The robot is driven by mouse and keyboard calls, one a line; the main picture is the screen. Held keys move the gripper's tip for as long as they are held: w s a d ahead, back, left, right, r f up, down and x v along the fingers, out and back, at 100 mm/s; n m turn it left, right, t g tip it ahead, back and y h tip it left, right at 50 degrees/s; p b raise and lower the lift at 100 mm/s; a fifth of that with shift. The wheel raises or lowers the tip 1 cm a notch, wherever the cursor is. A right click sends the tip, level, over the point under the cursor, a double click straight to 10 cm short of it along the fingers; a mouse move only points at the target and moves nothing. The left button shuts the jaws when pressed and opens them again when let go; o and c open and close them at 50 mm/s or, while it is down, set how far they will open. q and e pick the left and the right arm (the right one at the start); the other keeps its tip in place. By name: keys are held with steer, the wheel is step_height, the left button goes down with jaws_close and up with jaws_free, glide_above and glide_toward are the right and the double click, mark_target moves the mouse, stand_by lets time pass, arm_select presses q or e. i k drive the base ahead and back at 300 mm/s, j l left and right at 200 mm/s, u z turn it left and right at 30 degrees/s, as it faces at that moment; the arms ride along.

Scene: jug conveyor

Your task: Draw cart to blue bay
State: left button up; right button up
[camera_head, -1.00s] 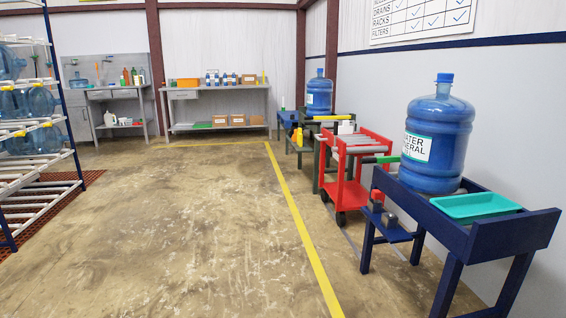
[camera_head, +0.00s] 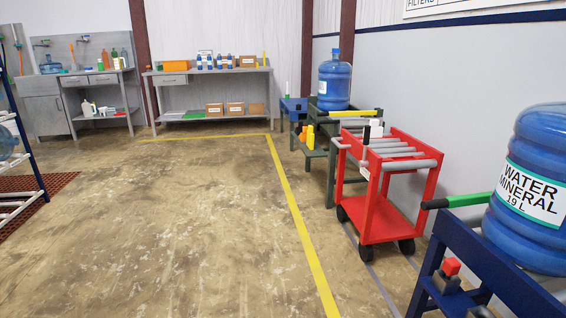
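The red cart (camera_head: 379,226) stands on the floor at right of centre, on dark wheels, with grey rollers on its top and a lower shelf. It is between a dark green stand (camera_head: 333,165) behind it and a blue bay stand (camera_head: 462,259) in front of it. A blue water jug (camera_head: 533,190) labelled "WATER MINERAL 19 L" stands on the blue stand, cut off by the right edge. Neither of my grippers shows.
Another blue jug (camera_head: 334,82) stands farther back. A yellow floor line (camera_head: 298,218) runs left of the cart, with open concrete floor (camera_head: 180,220) beyond it. Workbenches (camera_head: 212,92) line the back wall. A rack (camera_head: 24,150) stands at the left edge.

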mark_target(376, 221)
steer(key=i+j, duration=0.1)
steer(key=i, duration=2.4)
steer(key=l+z, duration=0.05)
steer(key=l, duration=0.05)
